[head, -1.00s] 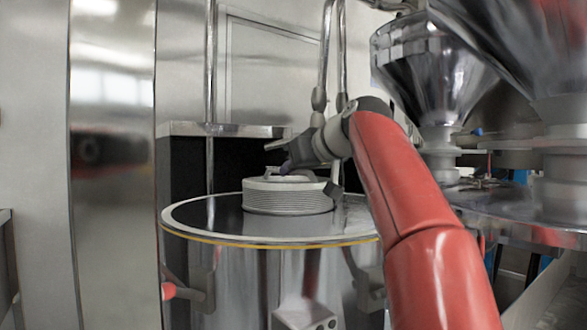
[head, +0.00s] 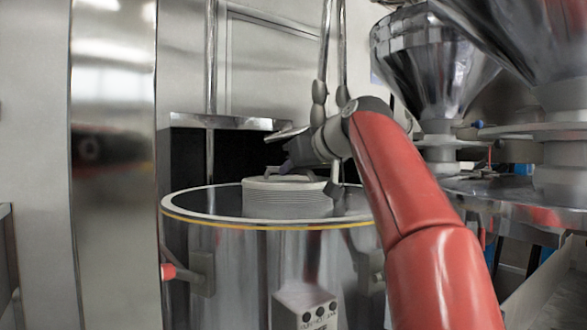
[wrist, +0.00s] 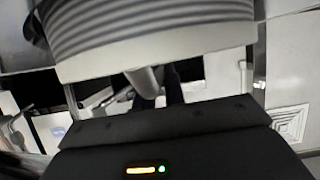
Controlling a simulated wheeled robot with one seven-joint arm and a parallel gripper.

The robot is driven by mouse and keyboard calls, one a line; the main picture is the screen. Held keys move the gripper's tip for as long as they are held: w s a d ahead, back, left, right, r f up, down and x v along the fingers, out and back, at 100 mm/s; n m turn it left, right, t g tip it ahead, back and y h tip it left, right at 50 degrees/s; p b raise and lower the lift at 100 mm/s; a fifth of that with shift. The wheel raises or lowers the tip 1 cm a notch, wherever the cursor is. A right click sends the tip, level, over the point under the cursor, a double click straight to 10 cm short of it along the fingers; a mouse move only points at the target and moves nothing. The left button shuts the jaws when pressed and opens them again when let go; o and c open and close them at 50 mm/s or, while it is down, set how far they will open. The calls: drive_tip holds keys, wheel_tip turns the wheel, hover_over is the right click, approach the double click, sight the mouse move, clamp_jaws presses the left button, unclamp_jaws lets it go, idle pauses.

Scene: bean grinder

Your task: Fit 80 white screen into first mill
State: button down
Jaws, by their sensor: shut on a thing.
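A white ribbed cylinder, which I take to be the white screen (head: 290,198), is at the top of a large steel drum with a pale rim and yellow band (head: 250,221). My gripper (head: 291,165) is shut on the raised grip on top of the screen. The screen looks upright and shows within the outline of the rim. I cannot tell whether it touches the drum or hangs above it. No size marking is readable.
Steel hoppers (head: 435,70) stand over a round metal table (head: 500,190) at the right. Vertical steel pipes (head: 322,60) rise behind the drum. A steel column (head: 112,200) stands at the left. A small control box (head: 305,305) is on the drum's front.

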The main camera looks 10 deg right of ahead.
drive_tip(key=shift+f, duration=0.25)
drive_tip(key=shift+w+a+f+b, duration=0.1)
drive_tip(key=shift+a+f+b, duration=0.05)
drive_tip(key=shift+f+b, duration=0.55)
drive_tip(key=shift+r, duration=0.1)
drive_tip(key=shift+r+p, duration=0.55)
drive_tip(key=shift+p, duration=0.2)
drive_tip(key=shift+d+r+p, duration=0.25)
drive_tip(key=shift+r+p, duration=0.4)
drive_tip(key=shift+r, duration=0.1)
drive_tip(key=shift+r+p, duration=0.95)
